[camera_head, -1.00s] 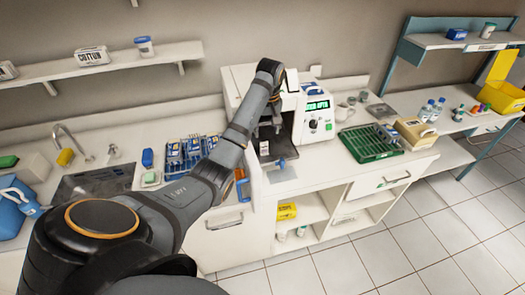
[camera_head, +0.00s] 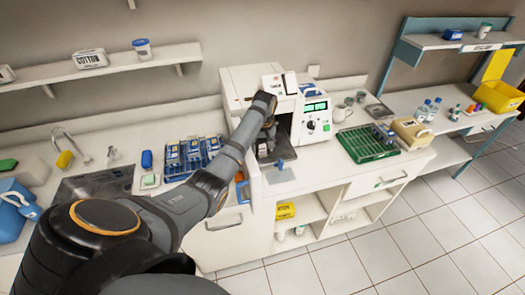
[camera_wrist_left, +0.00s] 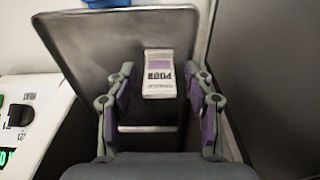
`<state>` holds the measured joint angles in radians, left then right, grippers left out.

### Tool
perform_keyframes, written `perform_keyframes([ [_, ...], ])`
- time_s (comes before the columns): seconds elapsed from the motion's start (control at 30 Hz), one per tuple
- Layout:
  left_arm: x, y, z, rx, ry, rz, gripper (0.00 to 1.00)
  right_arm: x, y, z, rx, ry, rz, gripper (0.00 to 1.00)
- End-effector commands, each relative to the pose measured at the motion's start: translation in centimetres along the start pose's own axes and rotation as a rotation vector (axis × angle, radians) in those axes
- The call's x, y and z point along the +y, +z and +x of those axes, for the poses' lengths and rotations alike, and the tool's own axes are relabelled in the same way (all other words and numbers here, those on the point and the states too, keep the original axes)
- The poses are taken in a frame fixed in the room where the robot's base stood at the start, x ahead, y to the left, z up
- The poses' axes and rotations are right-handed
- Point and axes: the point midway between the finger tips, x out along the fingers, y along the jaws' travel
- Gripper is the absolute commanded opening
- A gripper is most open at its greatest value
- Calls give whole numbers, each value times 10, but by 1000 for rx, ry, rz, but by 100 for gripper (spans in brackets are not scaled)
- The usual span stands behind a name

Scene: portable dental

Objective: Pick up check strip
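The check strip (camera_wrist_left: 160,72), a small pale card with a purple square and dark print, lies in the metal-walled opening of the white sterilizer (camera_head: 312,107). My left gripper (camera_wrist_left: 159,80) is open, with a purple-padded finger on each side of the strip and visible gaps between pads and strip. In the head view my left gripper (camera_head: 267,143) reaches down into the sterilizer's front opening, and the strip is mostly hidden there. My right gripper is not in view.
Metal walls are close around the left gripper.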

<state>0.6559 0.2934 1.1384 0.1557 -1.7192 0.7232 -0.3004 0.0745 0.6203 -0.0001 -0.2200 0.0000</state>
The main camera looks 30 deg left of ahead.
Motion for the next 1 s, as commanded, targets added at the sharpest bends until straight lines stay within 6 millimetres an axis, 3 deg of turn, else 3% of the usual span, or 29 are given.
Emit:
perform_keyframes([
  [0.03,0,0,0,0,0,0,42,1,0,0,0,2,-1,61],
  [0.23,0,0,0,0,1,0,17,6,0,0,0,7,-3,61],
  [0.57,1,-1,-4,1,1,0,17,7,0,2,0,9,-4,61],
  [0.9,1,-10,-73,4,4,-1,17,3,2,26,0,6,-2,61],
  [1.0,0,-11,-91,2,2,0,17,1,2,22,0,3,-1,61],
])
